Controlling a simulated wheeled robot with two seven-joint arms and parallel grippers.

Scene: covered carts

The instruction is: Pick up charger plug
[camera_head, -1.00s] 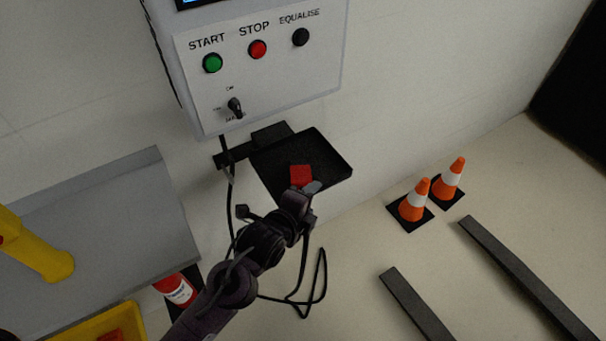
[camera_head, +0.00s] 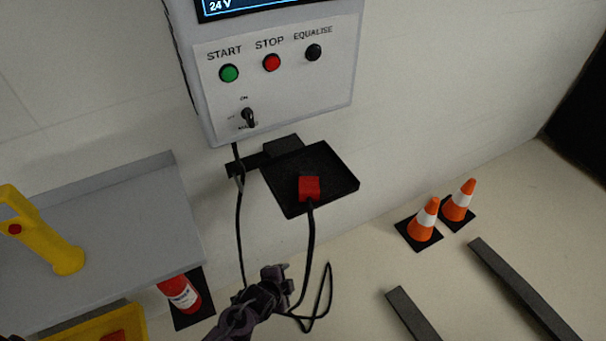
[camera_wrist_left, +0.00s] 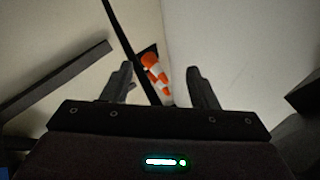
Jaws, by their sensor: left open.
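The charger plug (camera_head: 309,188) is a red block on the black tray (camera_head: 338,172) below the charger box. Its black cable (camera_head: 311,240) hangs over the tray's front edge to a loop near the floor. My left gripper (camera_head: 284,278) is below and in front of the tray, apart from the plug. In the left wrist view my left gripper (camera_wrist_left: 160,80) has its two fingers spread, and no plug shows between them. A dark cable-like strip and the cones show beyond the fingers. My right gripper is not in view.
The charger box (camera_head: 280,90) with buttons and a switch hangs on the wall above the tray. A grey table (camera_head: 110,235) with a yellow handle-like part (camera_head: 40,235) stands left.

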